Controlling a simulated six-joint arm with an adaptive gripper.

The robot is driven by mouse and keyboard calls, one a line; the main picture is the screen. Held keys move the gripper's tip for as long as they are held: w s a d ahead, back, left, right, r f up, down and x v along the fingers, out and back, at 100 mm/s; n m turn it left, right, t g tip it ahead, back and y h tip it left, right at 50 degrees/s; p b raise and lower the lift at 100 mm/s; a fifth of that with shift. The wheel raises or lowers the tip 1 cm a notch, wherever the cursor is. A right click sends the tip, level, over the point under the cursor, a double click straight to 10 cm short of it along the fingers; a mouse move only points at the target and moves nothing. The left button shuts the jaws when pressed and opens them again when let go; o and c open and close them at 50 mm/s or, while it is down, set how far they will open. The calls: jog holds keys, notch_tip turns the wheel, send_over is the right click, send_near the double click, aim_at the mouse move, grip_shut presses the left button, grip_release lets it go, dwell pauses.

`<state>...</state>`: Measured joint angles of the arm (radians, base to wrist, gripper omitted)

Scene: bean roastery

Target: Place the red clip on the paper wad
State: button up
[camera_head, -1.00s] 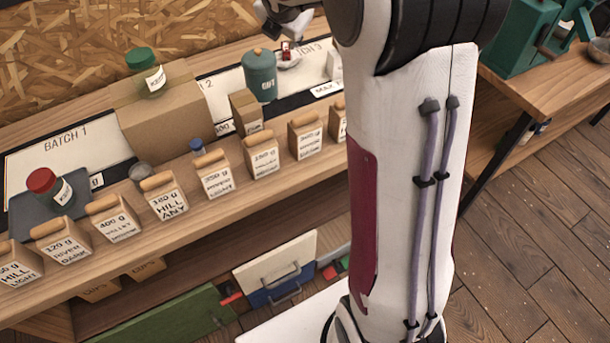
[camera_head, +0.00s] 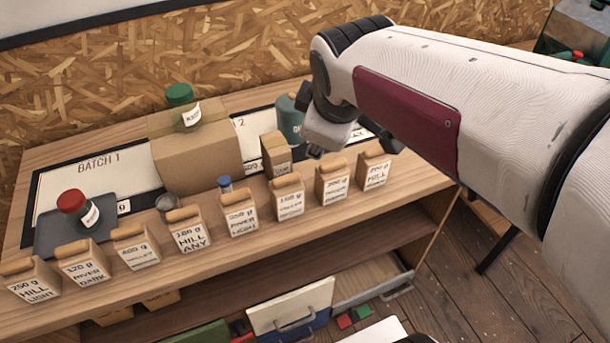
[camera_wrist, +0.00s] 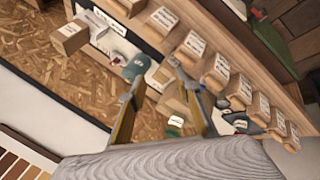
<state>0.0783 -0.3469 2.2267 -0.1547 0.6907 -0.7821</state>
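My gripper (camera_head: 318,146) is in front of the teal canister (camera_head: 290,120) in the head view, above the row of bags. In the wrist view its two fingers (camera_wrist: 156,78) are apart, with nothing held between them. The paper wad (camera_wrist: 118,57) is a small whitish lump beside the teal canister (camera_wrist: 135,66) in the wrist view. A small reddish spot shows at the wad, but the red clip is too small to make out clearly now. My arm and gripper hide both from the head view.
Several labelled bags (camera_head: 240,215) line the shelf's front edge. A large cardboard box (camera_head: 195,160) with a green-lidded jar (camera_head: 184,108) stands left of the gripper. A red-lidded jar (camera_head: 76,208) is on a dark tray (camera_head: 50,236) at the left.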

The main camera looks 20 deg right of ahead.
jog(key=s+a+f+m+y, duration=0.1)
jog(key=s+a+f+m, duration=0.1)
jog(key=s+m, duration=0.2)
jog(key=s+a+f+m, duration=0.2)
jog(key=s+m, duration=0.3)
jog(key=s, duration=0.6)
jog(key=shift+s+a+g+y, duration=0.15)
jog(key=shift+a+g+y, duration=0.25)
jog(key=shift+a, duration=0.4)
